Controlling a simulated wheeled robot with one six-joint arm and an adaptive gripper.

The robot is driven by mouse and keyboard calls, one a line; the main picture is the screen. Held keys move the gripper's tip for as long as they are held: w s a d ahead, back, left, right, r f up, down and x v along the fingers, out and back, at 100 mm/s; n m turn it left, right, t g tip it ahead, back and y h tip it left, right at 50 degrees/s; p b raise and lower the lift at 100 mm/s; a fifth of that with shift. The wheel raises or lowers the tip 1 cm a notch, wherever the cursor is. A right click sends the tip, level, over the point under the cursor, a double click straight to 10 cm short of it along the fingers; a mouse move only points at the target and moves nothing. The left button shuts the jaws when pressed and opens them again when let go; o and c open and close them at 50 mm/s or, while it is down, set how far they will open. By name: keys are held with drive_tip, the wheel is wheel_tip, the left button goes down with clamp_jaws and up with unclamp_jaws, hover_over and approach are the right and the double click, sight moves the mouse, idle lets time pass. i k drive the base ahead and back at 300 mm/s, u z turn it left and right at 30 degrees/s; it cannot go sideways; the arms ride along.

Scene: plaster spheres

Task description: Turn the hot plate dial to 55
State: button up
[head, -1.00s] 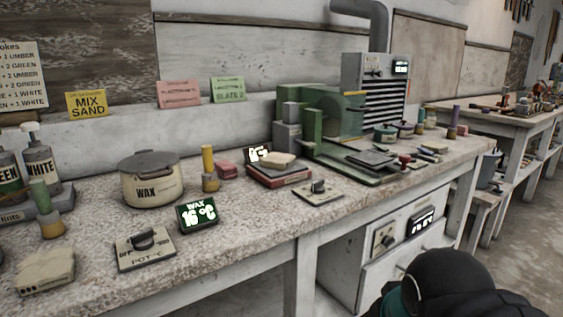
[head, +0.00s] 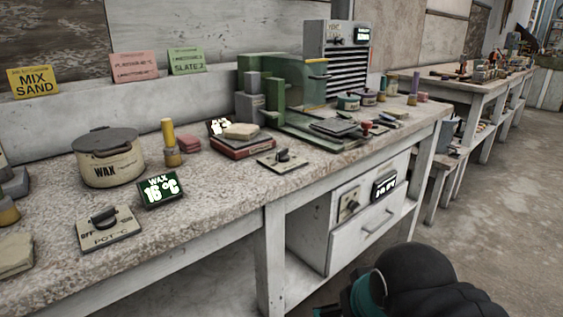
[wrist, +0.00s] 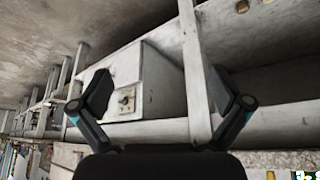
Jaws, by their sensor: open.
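A small plate with a dark dial (head: 283,158) lies near the bench's front edge, beside a red slab (head: 241,146) with a pale block on it. A second dial plate (head: 107,229), marked POT °C, lies at the front left. A third dial (head: 349,205) is on the white cabinet under the bench, beside a lit display (head: 384,184). I cannot read which one belongs to the hot plate. My gripper (wrist: 163,95) is open and empty in the wrist view, facing the white cabinet (wrist: 162,82) and its dial (wrist: 126,100).
A WAX pot (head: 108,160) and a display (head: 160,190) reading 16 °C stand on the left. A green machine (head: 300,95) and a vented grey unit (head: 336,60) stand behind. Bench legs (head: 270,262) flank the space below. The floor at the right is clear.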

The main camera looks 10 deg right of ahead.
sight(282, 156)
drive_tip(key=z, duration=0.55)
drive_tip(key=k, duration=1.3)
drive_tip(key=i, duration=0.55)
drive_tip(key=u, duration=0.7)
drive_tip(key=i, duration=1)
drive_tip(key=z, duration=0.2)
